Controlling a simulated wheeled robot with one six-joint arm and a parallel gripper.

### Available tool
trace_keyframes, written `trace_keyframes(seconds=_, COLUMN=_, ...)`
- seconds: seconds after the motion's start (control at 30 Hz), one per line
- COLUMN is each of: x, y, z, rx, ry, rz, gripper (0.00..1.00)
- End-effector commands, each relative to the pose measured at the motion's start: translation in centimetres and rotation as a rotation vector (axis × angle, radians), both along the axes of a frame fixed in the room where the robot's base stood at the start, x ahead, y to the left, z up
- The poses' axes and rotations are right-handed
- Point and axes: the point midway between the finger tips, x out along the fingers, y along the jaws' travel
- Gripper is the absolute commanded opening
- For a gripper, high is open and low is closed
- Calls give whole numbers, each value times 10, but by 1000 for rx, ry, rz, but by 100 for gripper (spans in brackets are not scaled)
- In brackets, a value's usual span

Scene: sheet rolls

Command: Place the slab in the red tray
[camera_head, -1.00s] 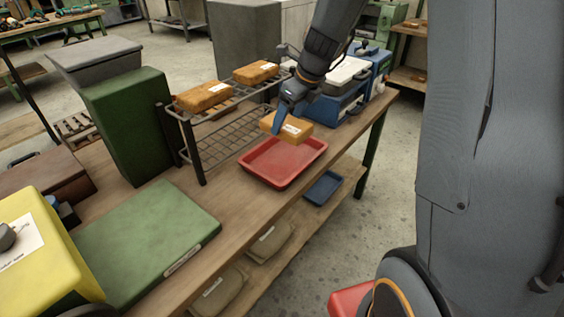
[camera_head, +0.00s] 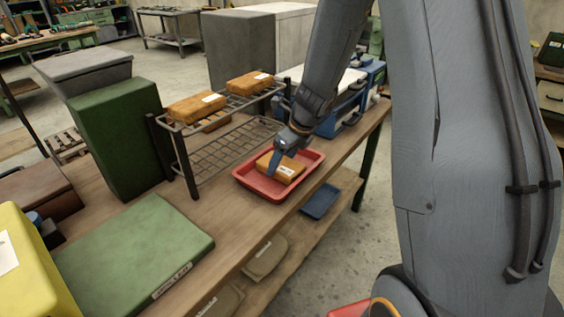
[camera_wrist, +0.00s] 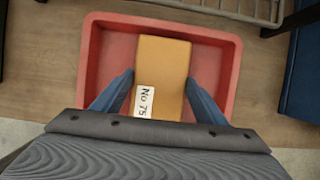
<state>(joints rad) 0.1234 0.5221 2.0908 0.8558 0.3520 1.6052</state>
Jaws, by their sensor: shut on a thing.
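The slab (camera_head: 284,168) is a flat orange-brown block with a white label. My gripper (camera_head: 273,166) is shut on it, with blue fingers on both sides. In the wrist view the slab (camera_wrist: 161,78) lies between the two fingers (camera_wrist: 158,95), and its label reads "No 75". The red tray (camera_head: 252,185) stands on the bench near its front edge. It also shows in the wrist view (camera_wrist: 230,75), around and below the slab. The slab is inside the tray's outline and low; I cannot tell whether it touches the tray floor.
A wire rack (camera_head: 213,156) stands behind the tray with similar orange slabs (camera_head: 196,107) on its top shelf. A blue tray (camera_head: 320,201) lies on the lower shelf. A green slab-like case (camera_head: 130,250) lies at left. Blue equipment (camera_head: 345,112) stands at right.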

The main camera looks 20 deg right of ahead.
Motion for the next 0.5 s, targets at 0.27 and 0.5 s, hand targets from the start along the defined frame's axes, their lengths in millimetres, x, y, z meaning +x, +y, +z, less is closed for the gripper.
trace_keyframes(seconds=0.27, x=1, y=0, z=-1, rx=-1, ry=-3, rz=0, gripper=31)
trace_keyframes(seconds=0.5, x=0, y=0, z=-3, rx=0, ry=-2, rz=1, gripper=85)
